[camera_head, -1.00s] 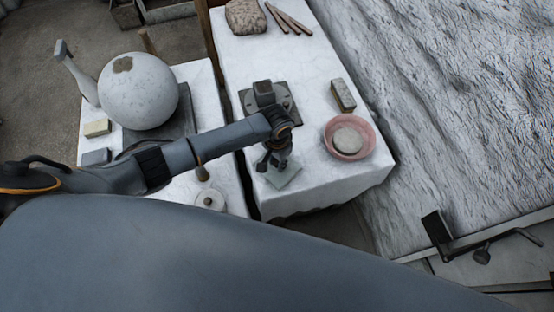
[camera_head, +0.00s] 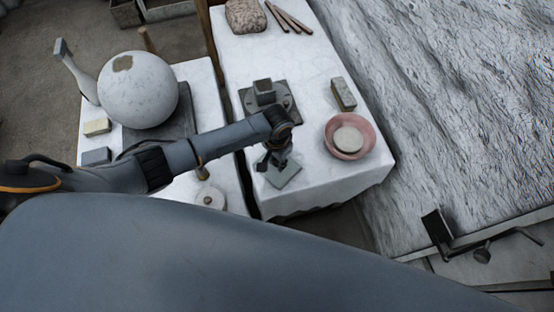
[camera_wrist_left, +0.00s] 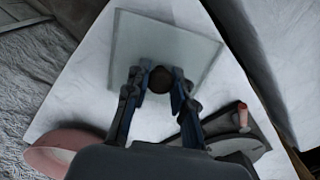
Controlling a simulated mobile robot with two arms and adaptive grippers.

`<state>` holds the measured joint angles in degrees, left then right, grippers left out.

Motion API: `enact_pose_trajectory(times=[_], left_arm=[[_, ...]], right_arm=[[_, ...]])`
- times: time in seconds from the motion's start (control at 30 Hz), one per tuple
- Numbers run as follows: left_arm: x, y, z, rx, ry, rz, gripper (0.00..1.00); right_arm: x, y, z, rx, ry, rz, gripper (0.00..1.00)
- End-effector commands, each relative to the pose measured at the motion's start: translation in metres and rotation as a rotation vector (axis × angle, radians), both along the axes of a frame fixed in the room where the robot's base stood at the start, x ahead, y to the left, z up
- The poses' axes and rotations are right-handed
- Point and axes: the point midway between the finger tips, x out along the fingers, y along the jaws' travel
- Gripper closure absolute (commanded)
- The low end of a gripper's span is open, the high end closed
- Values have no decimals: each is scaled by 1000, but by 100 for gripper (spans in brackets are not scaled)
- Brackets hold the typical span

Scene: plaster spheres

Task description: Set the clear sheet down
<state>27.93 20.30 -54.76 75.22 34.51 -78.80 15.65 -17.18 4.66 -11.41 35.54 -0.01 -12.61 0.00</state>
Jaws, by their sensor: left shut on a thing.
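The clear sheet (camera_head: 287,176) is a pale, greenish square pane over the near part of the white-covered table. It also fills the upper middle of the left wrist view (camera_wrist_left: 190,45). A dark round knob (camera_wrist_left: 161,79) sits on it. My left gripper (camera_head: 277,160) is above the sheet, with its two fingers (camera_wrist_left: 159,85) shut on the knob from both sides. The sheet looks about level and close to the cloth; I cannot tell whether it touches. The gripper hides part of the sheet in the head view. My right gripper is not in view.
A pink bowl (camera_head: 367,150) with a pale disc stands to the right, and a small block (camera_head: 343,93) lies behind it. A dark plate (camera_head: 284,92) bearing a block is behind the gripper. A large plaster sphere (camera_head: 138,92) stands on the left table. A gap separates the tables.

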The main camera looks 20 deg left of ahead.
Motion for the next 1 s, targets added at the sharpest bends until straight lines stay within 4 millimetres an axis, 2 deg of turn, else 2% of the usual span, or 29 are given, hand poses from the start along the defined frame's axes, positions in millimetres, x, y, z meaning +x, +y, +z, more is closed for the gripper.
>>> enact_pose_trajectory(times=[0.33, 0.37, 0.47, 0.5, 1.0], left_arm=[[0, 0, -8, 0, 0, 1, 100], [0, 0, -7, 0, 0, 1, 72], [0, 0, -7, 0, 0, 1, 51], [0, 0, -7, 0, 0, 0, 49], [0, 0, -7, 0, 1, 0, 49]], right_arm=[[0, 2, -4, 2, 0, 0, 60], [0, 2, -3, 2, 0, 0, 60], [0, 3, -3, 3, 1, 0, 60], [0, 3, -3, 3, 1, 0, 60], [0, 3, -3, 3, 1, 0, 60]])
